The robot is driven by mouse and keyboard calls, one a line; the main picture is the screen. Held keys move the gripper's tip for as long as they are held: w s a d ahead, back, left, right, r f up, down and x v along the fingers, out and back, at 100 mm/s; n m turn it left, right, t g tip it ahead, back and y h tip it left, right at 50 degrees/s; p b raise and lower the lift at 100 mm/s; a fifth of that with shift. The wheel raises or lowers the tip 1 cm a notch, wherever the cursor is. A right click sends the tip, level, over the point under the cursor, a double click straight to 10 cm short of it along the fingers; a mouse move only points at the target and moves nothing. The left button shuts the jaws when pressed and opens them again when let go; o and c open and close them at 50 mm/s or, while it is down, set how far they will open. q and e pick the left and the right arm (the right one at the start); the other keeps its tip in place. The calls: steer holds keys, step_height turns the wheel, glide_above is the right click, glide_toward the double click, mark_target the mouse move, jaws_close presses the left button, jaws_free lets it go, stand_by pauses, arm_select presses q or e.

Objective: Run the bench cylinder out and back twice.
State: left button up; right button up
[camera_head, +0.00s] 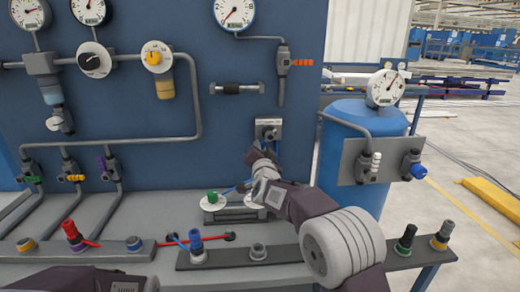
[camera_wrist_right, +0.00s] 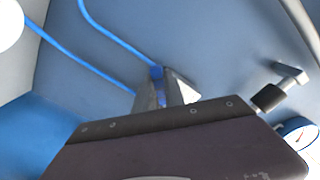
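My right gripper (camera_head: 258,153) reaches toward the blue panel, just below a grey valve block (camera_head: 268,126) with a dark knob. Its fingers (camera_wrist_right: 163,92) show in the right wrist view with a narrow gap and something blue between them; I cannot tell whether they grip it. Two blue hoses (camera_wrist_right: 110,27) run toward the fingertips. A small horizontal black-and-silver cylinder (camera_head: 237,88) is on the panel; I cannot tell whether it is the bench cylinder. A grey unit (camera_head: 233,212) with a green knob (camera_head: 213,196) sits on the bench, partly hidden by my right arm. My left gripper's fingers do not show.
The front rail holds red, blue and green fittings (camera_head: 72,234). A blue tank (camera_head: 350,150) with a gauge (camera_head: 386,88) stands to the right. Pipes and gauges cover the panel. Open floor lies beyond the tank.

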steer(key=o, duration=0.3)
steer(key=shift+o, duration=0.2)
steer(key=shift+s, duration=0.1)
steer(key=s, duration=0.9)
